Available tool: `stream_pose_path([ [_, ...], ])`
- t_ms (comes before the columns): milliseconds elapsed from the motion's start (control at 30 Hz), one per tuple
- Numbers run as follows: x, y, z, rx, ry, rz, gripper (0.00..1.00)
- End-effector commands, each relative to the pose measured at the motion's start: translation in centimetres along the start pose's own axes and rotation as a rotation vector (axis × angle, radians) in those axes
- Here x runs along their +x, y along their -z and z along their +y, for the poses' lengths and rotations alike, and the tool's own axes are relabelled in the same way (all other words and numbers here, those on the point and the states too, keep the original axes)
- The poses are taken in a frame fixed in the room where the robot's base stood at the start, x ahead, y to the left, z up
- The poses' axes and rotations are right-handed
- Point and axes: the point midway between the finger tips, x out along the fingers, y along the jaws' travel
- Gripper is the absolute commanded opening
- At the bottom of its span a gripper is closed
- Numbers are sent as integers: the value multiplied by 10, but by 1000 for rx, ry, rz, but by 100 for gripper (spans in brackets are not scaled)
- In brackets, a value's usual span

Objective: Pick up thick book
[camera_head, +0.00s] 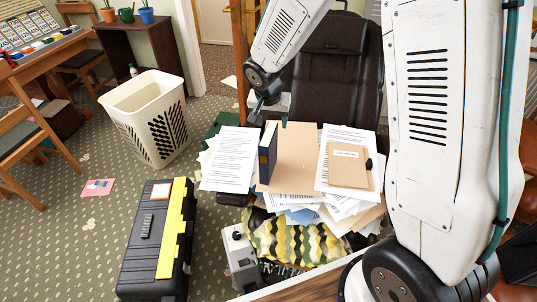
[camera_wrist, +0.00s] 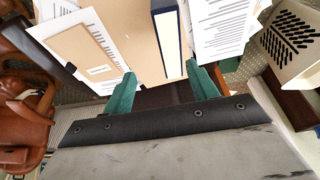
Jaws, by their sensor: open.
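The thick book (camera_head: 268,152), with a dark blue cover and pale page edges, stands upright on the papers heaped on the dark chair. In the wrist view the book (camera_wrist: 171,45) shows from above, its near end in line with the gap between my fingers. My gripper (camera_head: 271,112) is open and empty, behind the book in the head view. Its two green fingers also show in the wrist view (camera_wrist: 161,84), spread wider than the book. I see no contact with the book.
A tan folder (camera_head: 297,150) lies beside the book, and a smaller brown envelope (camera_head: 348,166) lies to its right. The chair's backrest (camera_head: 335,75) rises behind the pile. A black and yellow toolbox (camera_head: 150,245) and a white basket (camera_head: 140,105) stand to the left.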

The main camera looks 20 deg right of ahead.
Motion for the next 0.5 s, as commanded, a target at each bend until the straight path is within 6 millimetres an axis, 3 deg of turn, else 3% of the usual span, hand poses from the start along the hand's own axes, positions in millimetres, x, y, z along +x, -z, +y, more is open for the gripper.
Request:
stream_pose_path([
  [100,24,-1,-13,21,8,-2,58],
  [500,67,-2,-18,33,13,-3,58],
])
